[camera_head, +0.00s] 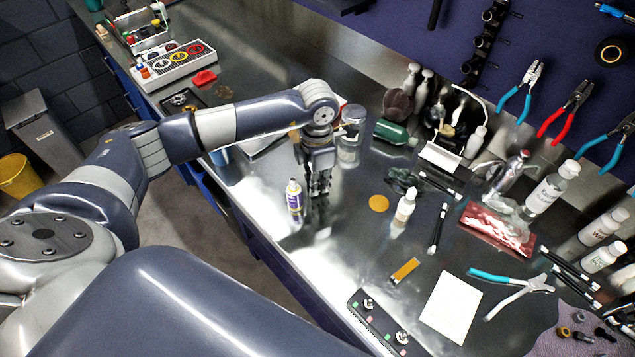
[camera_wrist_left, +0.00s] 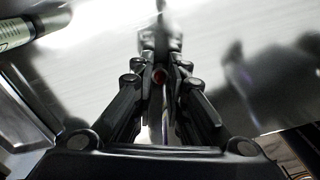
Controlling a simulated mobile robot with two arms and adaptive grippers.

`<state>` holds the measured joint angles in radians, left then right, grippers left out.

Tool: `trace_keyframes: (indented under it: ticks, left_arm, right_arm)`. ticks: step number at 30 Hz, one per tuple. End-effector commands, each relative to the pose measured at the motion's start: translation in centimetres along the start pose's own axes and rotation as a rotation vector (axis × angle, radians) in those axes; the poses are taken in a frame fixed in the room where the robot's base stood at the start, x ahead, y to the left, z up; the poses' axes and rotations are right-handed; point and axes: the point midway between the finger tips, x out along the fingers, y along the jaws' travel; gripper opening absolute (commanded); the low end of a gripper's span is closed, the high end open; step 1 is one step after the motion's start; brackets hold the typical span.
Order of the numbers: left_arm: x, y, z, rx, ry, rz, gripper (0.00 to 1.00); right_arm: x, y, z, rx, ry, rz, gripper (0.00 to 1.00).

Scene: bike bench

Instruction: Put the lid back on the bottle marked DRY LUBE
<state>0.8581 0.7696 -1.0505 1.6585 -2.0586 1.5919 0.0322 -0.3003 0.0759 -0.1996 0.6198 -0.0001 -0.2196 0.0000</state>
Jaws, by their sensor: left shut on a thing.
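A small bottle with a purple and pale label (camera_head: 294,199) stands upright near the bench's front edge. I cannot read its label in the head view. Part of a labelled bottle (camera_wrist_left: 18,32) shows at the upper left of the wrist view, beside my gripper and apart from it. My left gripper (camera_head: 319,188) points down just right of the purple-labelled bottle, low over the bench. It is shut on a small reddish thing (camera_wrist_left: 160,76), perhaps the lid; the fingers hide most of it. My right gripper is out of view.
A glass jar (camera_head: 350,135) stands behind the gripper. White paper (camera_head: 451,306) and pliers (camera_head: 510,286) are front right. Bare metal lies between the gripper and the disc.

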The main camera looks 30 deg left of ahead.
Motion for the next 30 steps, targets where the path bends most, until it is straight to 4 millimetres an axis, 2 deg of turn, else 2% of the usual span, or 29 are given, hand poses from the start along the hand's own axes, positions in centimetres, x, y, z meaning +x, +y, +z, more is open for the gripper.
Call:
trace_keyframes:
  ticks: [5, 10, 30]
  left_arm:
    - [-0.9, 0.1, 0.1, -0.001, -0.002, 0.003, 0.06]
    - [-3.2, -0.1, 0.0, 0.003, -0.002, 0.004, 0.06]
    - [-4.3, -12.1, -4.1, 0.005, -0.001, 0.001, 0.06]
  right_arm:
    - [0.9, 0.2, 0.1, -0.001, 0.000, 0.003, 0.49]
    - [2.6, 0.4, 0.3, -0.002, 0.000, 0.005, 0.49]
    - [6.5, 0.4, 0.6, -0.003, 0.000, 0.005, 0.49]
